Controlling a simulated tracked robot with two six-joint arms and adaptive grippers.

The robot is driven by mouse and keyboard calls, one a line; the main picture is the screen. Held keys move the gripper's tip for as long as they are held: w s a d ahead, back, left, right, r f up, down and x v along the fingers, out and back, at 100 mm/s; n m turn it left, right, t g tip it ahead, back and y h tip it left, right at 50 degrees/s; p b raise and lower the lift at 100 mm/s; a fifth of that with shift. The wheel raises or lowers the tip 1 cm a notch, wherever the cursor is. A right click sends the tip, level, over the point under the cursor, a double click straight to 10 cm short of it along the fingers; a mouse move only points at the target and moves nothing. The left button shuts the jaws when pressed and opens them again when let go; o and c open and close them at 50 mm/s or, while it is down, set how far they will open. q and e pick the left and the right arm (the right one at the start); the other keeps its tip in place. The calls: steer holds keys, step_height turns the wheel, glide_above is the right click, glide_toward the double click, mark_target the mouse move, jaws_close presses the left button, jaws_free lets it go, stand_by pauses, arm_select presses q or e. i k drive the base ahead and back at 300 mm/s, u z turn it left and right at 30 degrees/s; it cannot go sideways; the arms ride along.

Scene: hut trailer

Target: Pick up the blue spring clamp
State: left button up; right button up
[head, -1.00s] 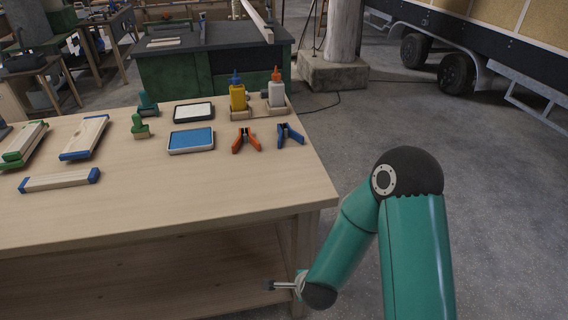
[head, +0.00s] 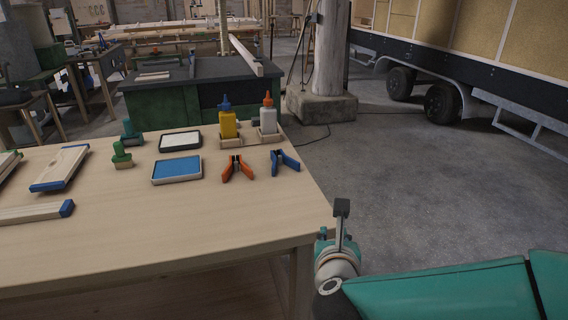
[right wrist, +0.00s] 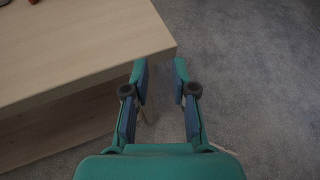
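The blue spring clamp (head: 285,161) lies on the wooden table (head: 200,220) near its right edge, just right of an orange spring clamp (head: 238,169). My right gripper (head: 342,212) is beside the table's front right corner, apart from both clamps. In the right wrist view my right gripper (right wrist: 160,68) is open, with nothing between its fingers; the table corner (right wrist: 150,40) lies just beyond it. The blue clamp is not seen in that view. My left gripper is in neither view.
Behind the clamps stand a yellow bottle (head: 228,122) and a white bottle (head: 268,116) in wooden holders. A blue pad (head: 177,170), a white pad (head: 180,140) and green-handled stamps (head: 122,155) lie to the left. The floor right of the table is clear.

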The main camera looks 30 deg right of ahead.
mark_target(282, 156)
steer(key=i, duration=0.85)
steer(key=u, duration=0.05)
